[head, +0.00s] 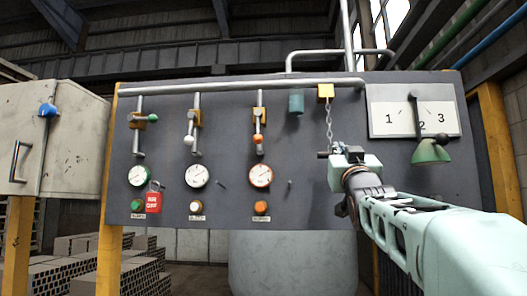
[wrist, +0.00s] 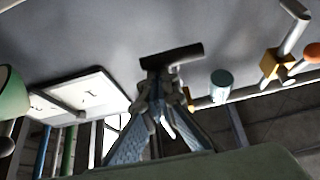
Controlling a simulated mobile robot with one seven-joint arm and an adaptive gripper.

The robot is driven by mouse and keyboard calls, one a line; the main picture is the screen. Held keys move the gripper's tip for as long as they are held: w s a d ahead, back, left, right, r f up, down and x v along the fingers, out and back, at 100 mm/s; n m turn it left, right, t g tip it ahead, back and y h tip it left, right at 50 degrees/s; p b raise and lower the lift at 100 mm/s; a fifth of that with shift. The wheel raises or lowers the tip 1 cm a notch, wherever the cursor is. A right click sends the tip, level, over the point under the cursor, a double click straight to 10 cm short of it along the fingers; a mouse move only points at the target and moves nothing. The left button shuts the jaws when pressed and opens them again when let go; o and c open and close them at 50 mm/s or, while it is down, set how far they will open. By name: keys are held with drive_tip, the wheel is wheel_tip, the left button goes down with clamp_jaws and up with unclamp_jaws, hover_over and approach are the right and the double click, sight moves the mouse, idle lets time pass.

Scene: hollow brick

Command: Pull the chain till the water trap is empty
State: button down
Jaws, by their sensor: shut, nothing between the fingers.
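The chain (head: 329,125) hangs from a yellow block (head: 325,92) on the grey panel. A dark crossbar handle (head: 323,154) is at its lower end; it also shows in the wrist view (wrist: 172,55). My gripper (head: 340,151) is at this handle. In the wrist view its fingers (wrist: 163,92) are closed together just below the bar, with nothing held between them. Whether they touch the handle I cannot tell. A teal cylinder (head: 296,103), likely the water trap, is left of the yellow block; it shows in the wrist view (wrist: 221,84). Its water level cannot be seen.
The panel carries three gauges (head: 196,176) with valves above them, and a red lockout tag (head: 153,202). A numbered plate (head: 391,118) and a green lamp-shaped knob (head: 430,151) are right of the chain. A cabinet (head: 60,140) stands at left. The panel's lower middle is clear.

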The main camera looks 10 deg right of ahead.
wheel_tip(320, 180, down, 5)
drive_tip(key=b, duration=0.4)
drive_tip(key=shift+r+b, duration=0.2)
drive_tip(key=shift+b, duration=0.15)
drive_tip(key=shift+f, duration=0.1)
idle(1.2)
